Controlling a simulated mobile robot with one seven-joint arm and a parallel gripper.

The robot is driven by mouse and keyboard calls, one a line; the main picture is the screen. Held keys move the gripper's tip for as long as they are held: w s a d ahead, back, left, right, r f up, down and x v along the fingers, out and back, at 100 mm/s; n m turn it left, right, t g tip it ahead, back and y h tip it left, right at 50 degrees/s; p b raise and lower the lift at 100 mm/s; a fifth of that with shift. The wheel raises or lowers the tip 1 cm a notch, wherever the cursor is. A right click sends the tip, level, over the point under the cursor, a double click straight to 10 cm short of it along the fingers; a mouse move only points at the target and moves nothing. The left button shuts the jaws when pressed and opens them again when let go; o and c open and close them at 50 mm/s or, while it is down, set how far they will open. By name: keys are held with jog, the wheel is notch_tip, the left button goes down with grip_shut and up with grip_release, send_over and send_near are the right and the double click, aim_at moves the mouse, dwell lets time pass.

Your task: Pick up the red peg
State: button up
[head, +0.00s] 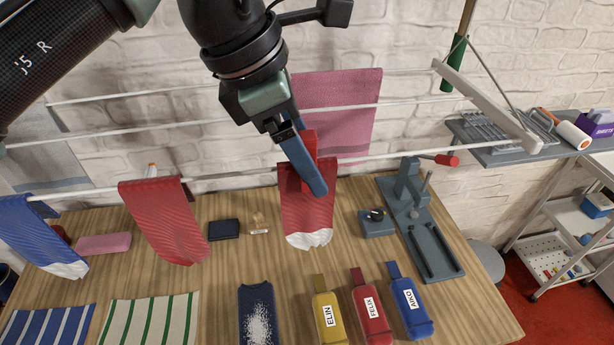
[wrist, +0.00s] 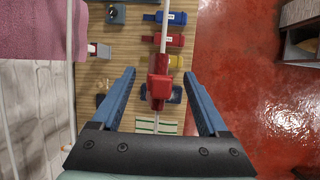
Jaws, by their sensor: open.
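The red peg (head: 310,140) stands up from the white line, above a hanging red cloth (head: 308,205) with a white lower end. In the wrist view the red peg (wrist: 159,88) sits on the line, between my two blue fingers and apart from both. My gripper (head: 314,180) is open and points down at the line from above; it also shows in the wrist view (wrist: 160,74). In the head view a blue finger hides part of the peg and the cloth. I cannot tell the finger depth around the peg exactly.
White lines (head: 230,175) cross above the wooden table (head: 225,285). A pink cloth (head: 345,100) hangs behind the peg, and another red cloth (head: 165,220) hangs left. Yellow, red and blue labelled pouches lie at the front. A grey press (head: 420,230) stands right.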

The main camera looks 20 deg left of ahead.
aim_at(308, 133)
jog(key=shift+c, duration=0.4)
grip_shut()
notch_tip(308, 133, up, 10)
jog(key=shift+b, duration=0.7)
jog(key=shift+r+p, duration=2.45)
jog(key=shift+r, duration=0.05)
